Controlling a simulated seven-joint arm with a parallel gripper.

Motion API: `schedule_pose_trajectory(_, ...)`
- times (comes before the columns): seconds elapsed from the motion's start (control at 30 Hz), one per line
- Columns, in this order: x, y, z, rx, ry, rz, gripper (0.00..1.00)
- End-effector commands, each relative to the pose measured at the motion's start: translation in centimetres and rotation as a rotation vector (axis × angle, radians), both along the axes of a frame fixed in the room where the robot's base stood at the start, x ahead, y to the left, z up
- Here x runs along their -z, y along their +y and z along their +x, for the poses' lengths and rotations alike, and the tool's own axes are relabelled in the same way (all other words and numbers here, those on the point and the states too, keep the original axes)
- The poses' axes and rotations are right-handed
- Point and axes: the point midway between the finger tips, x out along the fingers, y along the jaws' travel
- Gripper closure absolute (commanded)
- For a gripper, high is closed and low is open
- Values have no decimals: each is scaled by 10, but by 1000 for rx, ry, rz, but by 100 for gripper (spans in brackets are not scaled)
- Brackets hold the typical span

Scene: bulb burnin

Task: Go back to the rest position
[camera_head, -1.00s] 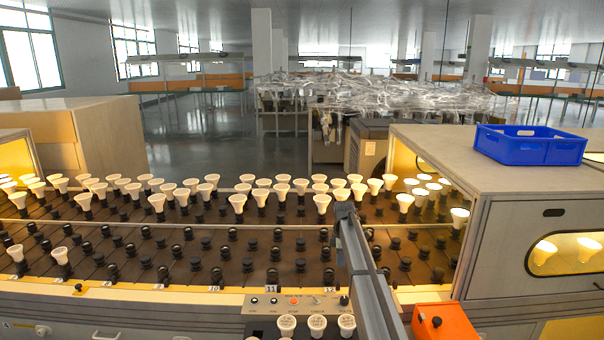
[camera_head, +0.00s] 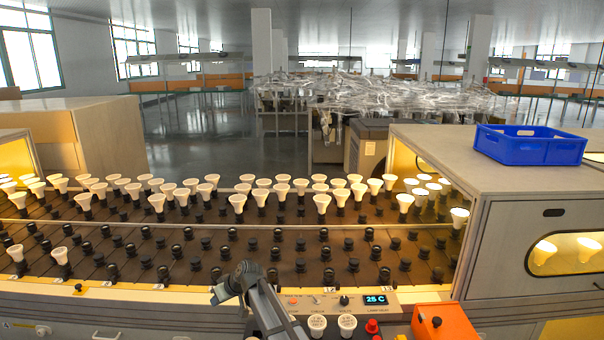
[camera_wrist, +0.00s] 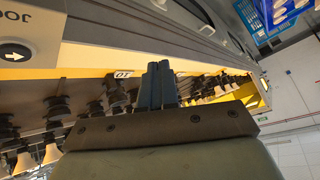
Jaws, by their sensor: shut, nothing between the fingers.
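My gripper (camera_wrist: 158,85) shows in the wrist view as two dark blue-grey fingers pressed together, with nothing between them. In the head view my arm is folded low at the front edge of the bench, just left of the control panel (camera_head: 335,302). Its front end is tilted down to the left; the fingers cannot be made out there. No bulb is in its grip. The wrist view is tilted, with the rack's yellow edge (camera_wrist: 88,73) and sockets behind the fingers.
White bulbs (camera_head: 322,201) stand in rows at the back of the socket rack, with empty dark sockets in front. An orange box (camera_head: 443,323) and a red button (camera_head: 372,326) are at the front right. A blue crate (camera_head: 530,150) sits on the cabinet (camera_head: 525,190).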

Motion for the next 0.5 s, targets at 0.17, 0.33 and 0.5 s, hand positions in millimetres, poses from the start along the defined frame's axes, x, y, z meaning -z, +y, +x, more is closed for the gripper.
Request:
schedule_pose_trajectory(0.17,39,32,-98,150,173,88,100)
schedule_pose_trajectory(0.33,67,43,-166,280,328,143,100)
schedule_pose_trajectory(0.5,97,26,-219,401,499,152,100)
